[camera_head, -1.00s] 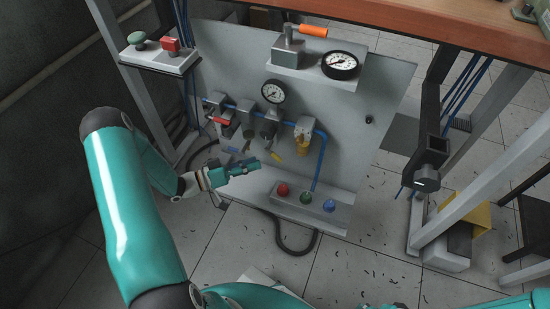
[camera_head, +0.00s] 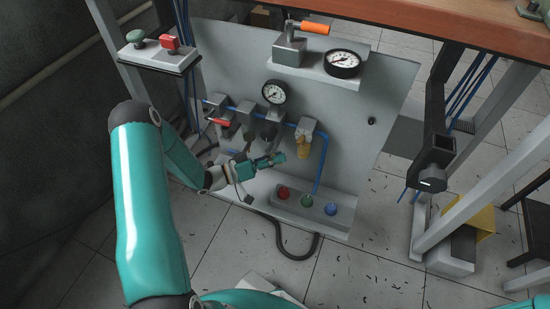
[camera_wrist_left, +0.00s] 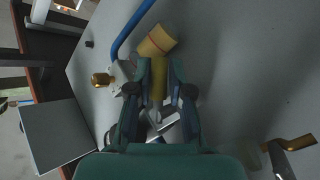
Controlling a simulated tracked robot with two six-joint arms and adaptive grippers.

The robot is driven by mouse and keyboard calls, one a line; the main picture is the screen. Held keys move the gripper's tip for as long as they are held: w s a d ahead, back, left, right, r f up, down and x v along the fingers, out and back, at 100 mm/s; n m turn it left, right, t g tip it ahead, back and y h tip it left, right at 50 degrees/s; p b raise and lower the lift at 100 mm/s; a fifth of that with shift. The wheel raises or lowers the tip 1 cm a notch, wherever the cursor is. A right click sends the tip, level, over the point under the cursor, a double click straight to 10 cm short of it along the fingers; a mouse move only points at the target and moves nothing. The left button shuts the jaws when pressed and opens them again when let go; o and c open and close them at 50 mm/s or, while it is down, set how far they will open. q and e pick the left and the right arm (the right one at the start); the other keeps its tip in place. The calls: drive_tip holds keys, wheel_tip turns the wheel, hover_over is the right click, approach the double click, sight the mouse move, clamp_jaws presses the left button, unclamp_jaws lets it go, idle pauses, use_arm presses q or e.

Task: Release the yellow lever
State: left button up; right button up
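The valve panel (camera_head: 345,105) carries a row of grey valve bodies and levers. In the wrist view a yellow lever (camera_wrist_left: 157,92) lies between the fingers of my left gripper (camera_wrist_left: 159,66). The fingertips are close on both sides of it; whether they touch or press on it, I cannot tell. In the head view my left gripper (camera_head: 277,158) is at the lever row, and its fingers hide the yellow lever. My right gripper is not in view.
Below is a ledge (camera_head: 336,222) with red, green and blue buttons. A red lever (camera_head: 219,121) is up left. A gold handle (camera_wrist_left: 297,144) shows bottom right in the wrist view.

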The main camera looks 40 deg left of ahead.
use_arm(q)
clamp_jaws()
drive_tip(key=shift+d+n+t+h+b, duration=0.1)
drive_tip(key=shift+n+t+h+b, duration=0.2)
drive_tip(key=shift+n+t+b, duration=0.2)
drive_tip(key=shift+r+n+t, duration=0.25)
drive_tip(key=shift+n+t, duration=0.05)
drive_tip(key=o, duration=0.6)
unclamp_jaws()
drive_tip(key=shift+c, duration=0.2)
drive_tip(key=v, duration=1.2)
drive_tip(key=shift+w+d, duration=0.1)
drive_tip(key=shift+w, duration=0.05)
